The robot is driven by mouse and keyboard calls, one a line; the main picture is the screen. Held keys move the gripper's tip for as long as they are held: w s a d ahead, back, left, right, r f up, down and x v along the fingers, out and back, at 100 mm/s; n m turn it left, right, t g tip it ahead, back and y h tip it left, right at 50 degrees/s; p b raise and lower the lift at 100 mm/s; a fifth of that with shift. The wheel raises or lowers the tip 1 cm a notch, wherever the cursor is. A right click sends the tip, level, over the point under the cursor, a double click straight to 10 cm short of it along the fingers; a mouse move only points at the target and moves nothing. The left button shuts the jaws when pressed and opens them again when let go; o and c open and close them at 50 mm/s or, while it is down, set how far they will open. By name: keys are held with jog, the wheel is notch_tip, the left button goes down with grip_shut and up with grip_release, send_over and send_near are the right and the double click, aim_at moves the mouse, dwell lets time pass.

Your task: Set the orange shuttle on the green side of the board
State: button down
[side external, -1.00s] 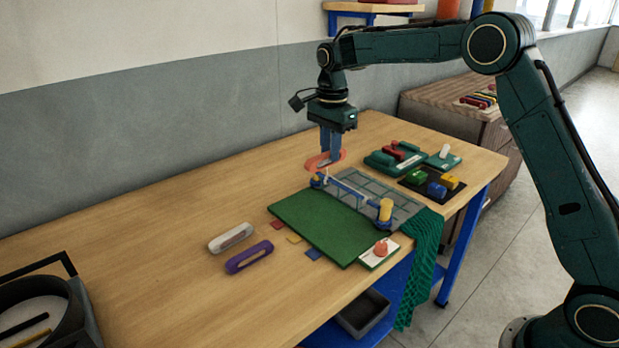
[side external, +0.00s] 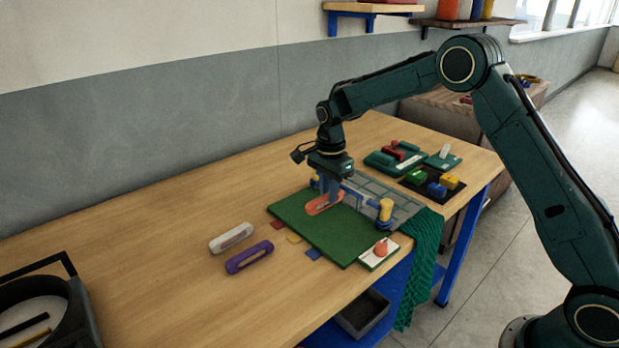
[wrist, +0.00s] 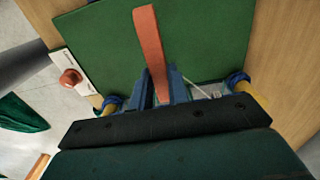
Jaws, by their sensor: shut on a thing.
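The orange shuttle (side external: 318,206) is held in my gripper (side external: 327,198), which is shut on it. In the side view the shuttle is over the green side (side external: 335,232) of the board, near the blue bar, low over the surface. I cannot tell whether it touches the green. In the wrist view the shuttle (wrist: 148,45) stretches out from between my fingers (wrist: 160,88) over the green side (wrist: 205,45). The grey gridded side (side external: 385,192) of the board lies beyond the blue bar, partly hidden by my gripper.
A white shuttle (side external: 231,238) and a purple shuttle (side external: 249,257) lie left of the board. A yellow post (side external: 385,209) stands at the bar's near end. A white card with a red knob (side external: 380,251) sits at the board's front corner. Green netting (side external: 422,262) hangs off the table edge.

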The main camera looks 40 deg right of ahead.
jog(key=shift+f, duration=2)
jog(key=shift+f, duration=0.15)
jog(key=c, duration=1.3)
grip_release()
jog(key=shift+c, duration=0.2)
notch_tip(320, 180, up, 12)
jog(key=shift+r, duration=0.2)
